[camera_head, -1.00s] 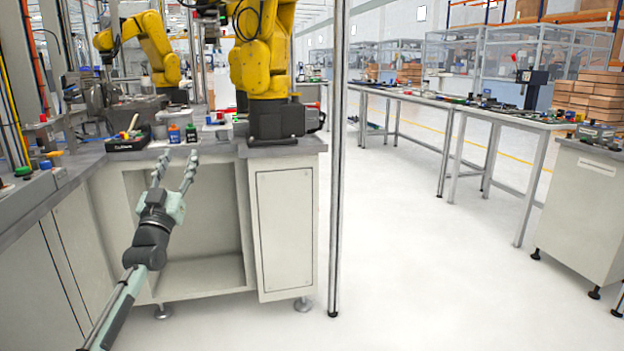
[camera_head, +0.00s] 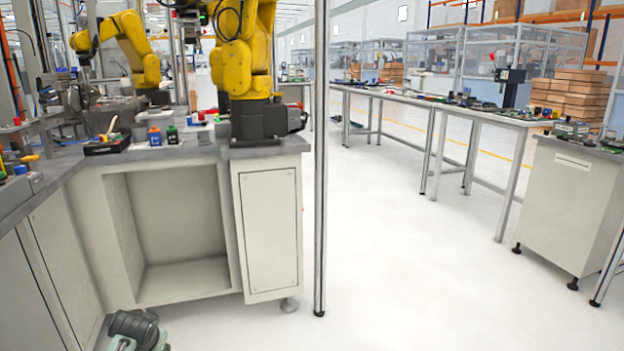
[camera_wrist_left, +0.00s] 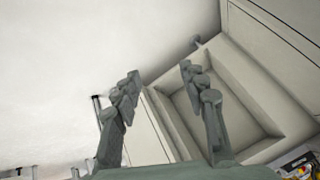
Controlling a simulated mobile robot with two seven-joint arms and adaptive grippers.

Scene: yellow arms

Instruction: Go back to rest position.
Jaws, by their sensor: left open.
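My left gripper (camera_wrist_left: 160,88) shows in the left wrist view with its two grey fingers spread apart and nothing between them. Behind the fingers are the white floor and the open cabinet. In the head view only a dark joint of my left arm shows at the bottom left edge, and the left fingers are out of the picture. My right gripper is in neither view.
A grey workbench (camera_head: 200,158) with an open cabinet below stands at the left, bearing a yellow robot arm (camera_head: 240,60). A metal post (camera_head: 320,160) stands beside it. Long tables (camera_head: 480,112) and a white cabinet (camera_head: 570,205) are at the right. The floor between is clear.

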